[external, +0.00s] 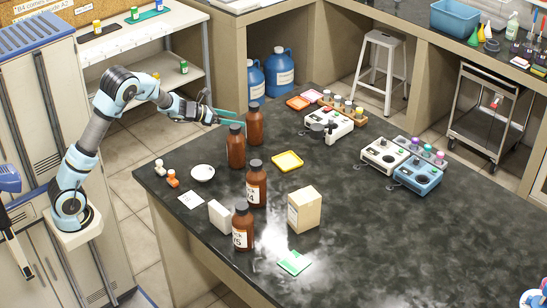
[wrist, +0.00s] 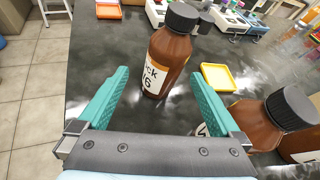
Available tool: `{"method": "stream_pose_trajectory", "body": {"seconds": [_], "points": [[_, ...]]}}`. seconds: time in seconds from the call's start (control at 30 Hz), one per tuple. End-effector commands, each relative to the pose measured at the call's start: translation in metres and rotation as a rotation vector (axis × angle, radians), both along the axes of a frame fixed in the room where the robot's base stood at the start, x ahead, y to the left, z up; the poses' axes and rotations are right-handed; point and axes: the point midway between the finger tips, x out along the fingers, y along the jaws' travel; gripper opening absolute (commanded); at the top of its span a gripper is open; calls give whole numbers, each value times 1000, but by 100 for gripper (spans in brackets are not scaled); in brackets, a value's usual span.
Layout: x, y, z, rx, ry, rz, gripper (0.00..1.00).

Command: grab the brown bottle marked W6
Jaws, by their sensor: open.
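A brown bottle with a black cap (wrist: 168,58) stands upright ahead of my gripper (wrist: 160,78) in the wrist view. Its white label is partly turned away and shows "ck" and a 6. It appears to be the rearmost brown bottle (external: 255,126) in the external view. My gripper (external: 230,117) is open and empty, with its teal fingers pointing at that bottle. The bottle stands just beyond the fingertips, roughly in line with the gap. A second brown bottle (wrist: 262,122) is close to the right finger, which hides part of it.
Two more brown bottles (external: 256,185) (external: 241,228) stand nearer the front. A yellow tray (external: 287,161) lies right of the bottles. A white bowl (external: 203,173), a cardboard box (external: 304,210) and instruments (external: 330,126) share the dark bench (external: 350,200).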

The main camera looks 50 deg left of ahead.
Motion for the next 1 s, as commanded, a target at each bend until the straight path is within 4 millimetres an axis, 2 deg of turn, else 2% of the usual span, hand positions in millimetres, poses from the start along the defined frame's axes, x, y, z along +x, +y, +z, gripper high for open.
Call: {"method": "stream_pose_trajectory", "body": {"seconds": [0.03, 0.2, 0.4, 0.73, 1.0], "points": [[3, -3, -10, 50, -31, -52, 100], [12, -11, -14, 128, -80, -132, 100], [37, -24, -23, 129, -80, -132, 100], [60, -37, -34, 127, -78, -130, 100], [90, -52, -48, 126, -78, -129, 100]]}}
